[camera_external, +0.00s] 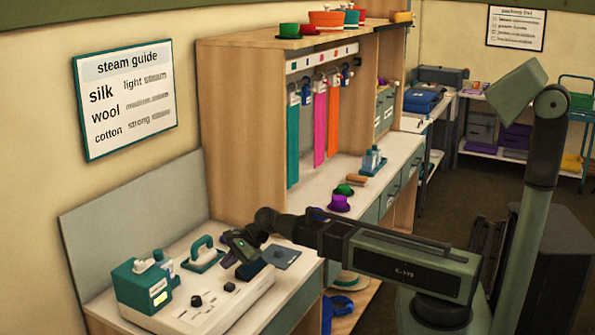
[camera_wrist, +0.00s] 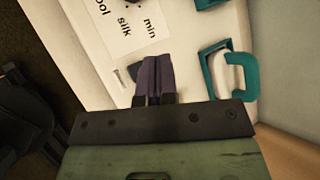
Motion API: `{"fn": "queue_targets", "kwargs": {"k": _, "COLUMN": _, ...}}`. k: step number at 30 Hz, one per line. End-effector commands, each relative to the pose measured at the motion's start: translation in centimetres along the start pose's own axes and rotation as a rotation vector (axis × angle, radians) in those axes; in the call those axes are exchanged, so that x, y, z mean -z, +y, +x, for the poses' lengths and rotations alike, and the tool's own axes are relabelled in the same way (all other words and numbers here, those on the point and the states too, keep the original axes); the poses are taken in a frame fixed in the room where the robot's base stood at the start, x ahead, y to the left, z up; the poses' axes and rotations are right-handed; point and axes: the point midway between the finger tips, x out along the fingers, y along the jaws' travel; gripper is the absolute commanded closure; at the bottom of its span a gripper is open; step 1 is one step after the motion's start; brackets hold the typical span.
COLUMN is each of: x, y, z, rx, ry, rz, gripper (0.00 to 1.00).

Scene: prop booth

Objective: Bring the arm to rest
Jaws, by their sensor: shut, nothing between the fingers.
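My arm reaches from the right across the front of the counter in the external view. My gripper (camera_external: 243,262) hangs over the white steam station (camera_external: 215,300), near its back right part. In the wrist view my gripper (camera_wrist: 155,72) has its two dark fingers together with nothing between them. Below them is the white panel (camera_wrist: 130,25), with printed words including "silk" and "min". A teal-handled iron (camera_external: 203,254) stands behind the station, and a teal handle and frame (camera_wrist: 232,75) show right of the fingers in the wrist view.
A teal steam unit (camera_external: 145,283) stands at the station's left. A purple hat (camera_external: 339,203) and a small green hat (camera_external: 345,190) sit on the counter to the right. A wooden cabinet (camera_external: 240,125) rises behind. The floor (camera_external: 440,205) beyond my arm looks clear.

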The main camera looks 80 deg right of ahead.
Motion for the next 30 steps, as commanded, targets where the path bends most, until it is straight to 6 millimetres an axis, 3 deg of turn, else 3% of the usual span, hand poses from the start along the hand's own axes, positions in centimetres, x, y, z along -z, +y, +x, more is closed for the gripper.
{"fn": "queue_targets", "kwargs": {"k": 13, "x": -0.1, "y": -0.1, "z": -0.1, "rx": 0.000, "ry": 0.000, "rz": -0.015, "gripper": 1.00}}
{"fn": "queue_targets", "kwargs": {"k": 17, "x": 0.2, "y": 1.1, "z": -0.3, "rx": -0.060, "ry": 0.012, "rz": -0.240, "gripper": 1.00}}
{"fn": "queue_targets", "kwargs": {"k": 20, "x": 0.9, "y": 5.0, "z": -1.3, "rx": -0.227, "ry": 0.044, "rz": -0.636, "gripper": 1.00}}
{"fn": "queue_targets", "kwargs": {"k": 25, "x": -2.3, "y": 15.9, "z": -3.3, "rx": -0.689, "ry": -0.076, "rz": -1.466, "gripper": 1.00}}
{"fn": "queue_targets", "kwargs": {"k": 27, "x": -4.1, "y": 19.6, "z": -4.2, "rx": -0.848, "ry": -0.148, "rz": -1.702, "gripper": 1.00}}
{"fn": "queue_targets", "kwargs": {"k": 30, "x": -6.5, "y": 22.2, "z": -4.4, "rx": -0.928, "ry": -0.170, "rz": -1.820, "gripper": 1.00}}
